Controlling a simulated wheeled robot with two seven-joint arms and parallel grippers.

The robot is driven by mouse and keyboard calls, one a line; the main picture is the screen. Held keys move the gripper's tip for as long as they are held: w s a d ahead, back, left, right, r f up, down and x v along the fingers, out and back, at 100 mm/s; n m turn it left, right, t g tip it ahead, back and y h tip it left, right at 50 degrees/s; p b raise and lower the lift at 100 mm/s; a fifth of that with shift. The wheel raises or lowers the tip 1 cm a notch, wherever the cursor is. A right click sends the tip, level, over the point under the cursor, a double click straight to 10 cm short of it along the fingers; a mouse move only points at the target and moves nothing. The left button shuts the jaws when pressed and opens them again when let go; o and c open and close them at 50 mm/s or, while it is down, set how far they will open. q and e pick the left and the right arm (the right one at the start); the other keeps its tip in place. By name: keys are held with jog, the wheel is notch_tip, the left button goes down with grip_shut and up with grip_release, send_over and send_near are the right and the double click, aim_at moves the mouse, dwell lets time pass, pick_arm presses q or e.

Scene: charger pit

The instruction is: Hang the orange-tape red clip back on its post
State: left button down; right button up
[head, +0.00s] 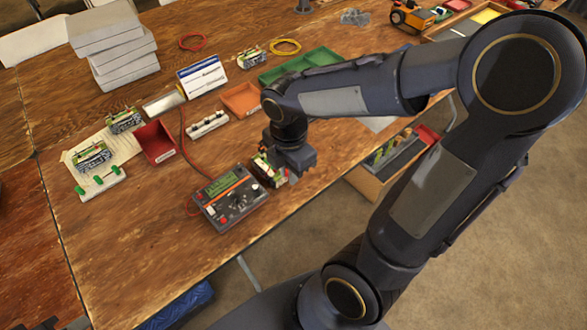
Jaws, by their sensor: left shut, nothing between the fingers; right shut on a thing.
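My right gripper (289,173) points down just right of the dark meter-like charger (232,198), which has an orange stripe, a green display and a knob. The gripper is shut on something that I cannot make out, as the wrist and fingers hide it. A small green-and-white pack (264,170) stands between the charger and the gripper, partly covered. A red lead (184,135) runs from the back to the charger. A short red lead (190,208) shows at the charger's left side. I cannot make out the orange-tape red clip or its post. My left gripper is out of view.
Several packs stand at the left, one (92,156) on a paper sheet. A red bin (155,141), an orange bin (241,98) and a green tray (299,65) lie behind. Grey boxes (112,45) are stacked at the back. The table's front left is clear.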

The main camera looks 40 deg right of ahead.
jog(key=w+a+p, duration=0.4)
jog(key=w+a, duration=1.3)
jog(key=a, duration=0.1)
jog(key=shift+a+f+b, duration=0.1)
jog(key=shift+f+b, duration=1.5)
jog(key=shift+f, duration=0.75)
jog(key=shift+f, duration=0.15)
jog(key=shift+f+b, duration=2.45)
jog(key=shift+f, duration=0.95)
jog(key=shift+f, duration=0.15)
jog(key=o, duration=0.8)
